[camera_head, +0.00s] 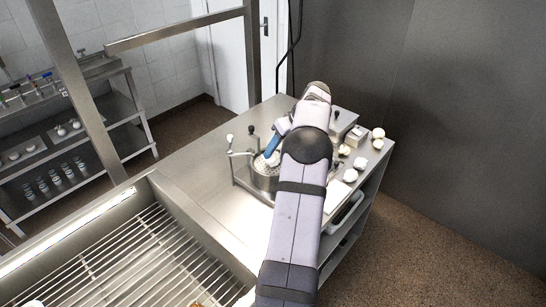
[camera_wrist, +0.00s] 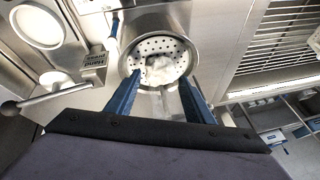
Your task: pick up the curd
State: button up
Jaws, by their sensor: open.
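The curd (camera_wrist: 161,70) is a white lump inside a round perforated metal basket (camera_wrist: 146,46) in the wrist view. My gripper (camera_wrist: 160,84) is open, with its two blue fingers apart on either side of the near part of the basket. The curd shows between and beyond the fingertips, and nothing is held. In the head view my gripper (camera_head: 271,151) points down at the basket (camera_head: 264,181) on the steel table. The curd is hard to make out there, and my arm covers part of that area.
A metal stand with a lever (camera_head: 241,153) is beside the basket. Several white pieces (camera_head: 360,163) lie on the table's right side. A wire-rack basin (camera_head: 135,255) is at the front left. The steel table (camera_head: 200,165) is clear left of the stand.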

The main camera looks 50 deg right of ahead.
aim_at(275, 154)
jog(key=shift+p+x, duration=0.55)
jog(key=shift+x, duration=0.95)
jog(key=shift+d, duration=0.1)
jog(key=c, duration=0.8)
jog(key=shift+r, duration=0.1)
